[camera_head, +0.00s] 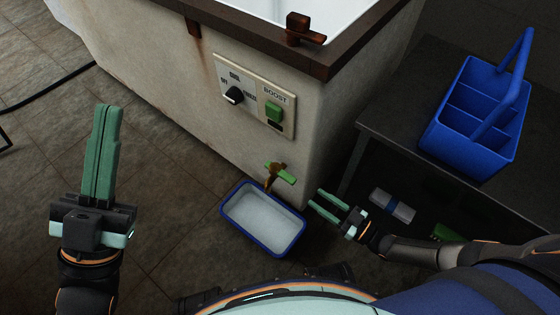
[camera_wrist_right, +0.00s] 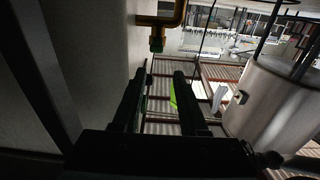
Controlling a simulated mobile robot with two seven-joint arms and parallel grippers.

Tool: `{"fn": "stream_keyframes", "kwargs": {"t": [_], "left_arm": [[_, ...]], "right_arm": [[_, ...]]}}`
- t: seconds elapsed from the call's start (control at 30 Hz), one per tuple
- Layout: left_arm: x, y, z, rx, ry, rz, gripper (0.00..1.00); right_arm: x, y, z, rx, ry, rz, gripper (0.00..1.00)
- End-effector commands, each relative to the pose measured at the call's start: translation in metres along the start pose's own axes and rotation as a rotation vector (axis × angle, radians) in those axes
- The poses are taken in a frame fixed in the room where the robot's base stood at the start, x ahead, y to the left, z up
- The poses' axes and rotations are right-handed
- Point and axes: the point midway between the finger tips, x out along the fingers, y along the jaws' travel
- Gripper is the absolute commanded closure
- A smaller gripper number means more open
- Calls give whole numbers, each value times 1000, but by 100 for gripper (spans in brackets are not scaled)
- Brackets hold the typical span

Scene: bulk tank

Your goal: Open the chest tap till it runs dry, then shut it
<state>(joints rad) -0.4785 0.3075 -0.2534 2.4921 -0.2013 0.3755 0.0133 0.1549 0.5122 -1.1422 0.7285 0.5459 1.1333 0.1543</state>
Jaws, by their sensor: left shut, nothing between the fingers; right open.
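The chest (camera_head: 200,110) is a pale, rust-stained tank with a brown rim. Its tap (camera_head: 280,173), a rusty brown spout with a green lever, is low near the front corner. The lever lies crosswise over the spout; I cannot tell whether water runs. A blue-rimmed tray (camera_head: 226,213) with a pale inside stands on the floor below. My right gripper (camera_head: 324,206) is open and empty, right of and apart from the tap. My left gripper (camera_head: 105,108) is shut and empty at left.
A control panel (camera_head: 253,92) with a black knob and green switch is on the chest. A dark table (camera_head: 400,75) at right carries a blue caddy (camera_head: 470,130). A grey-blue item (camera_head: 392,206) lies beneath. The floor at left is mostly clear, with a black cable.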

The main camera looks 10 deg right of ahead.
Motion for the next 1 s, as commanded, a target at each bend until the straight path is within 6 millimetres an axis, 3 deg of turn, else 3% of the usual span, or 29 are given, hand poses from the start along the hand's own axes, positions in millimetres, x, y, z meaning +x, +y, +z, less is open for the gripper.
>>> {"fn": "stream_keyframes", "kwargs": {"t": [0.1,0.23,0.7,1.0], "left_arm": [[-3,2,-6,-2,22,1,100],[-3,2,-7,-1,24,2,100],[-15,10,8,10,10,7,100],[-18,13,12,16,6,11,100]], "right_arm": [[-7,5,8,-13,-8,-7,57],[2,5,7,-15,-7,-9,57],[92,4,8,-15,-6,-9,57],[116,4,8,-14,-9,-9,57]]}}
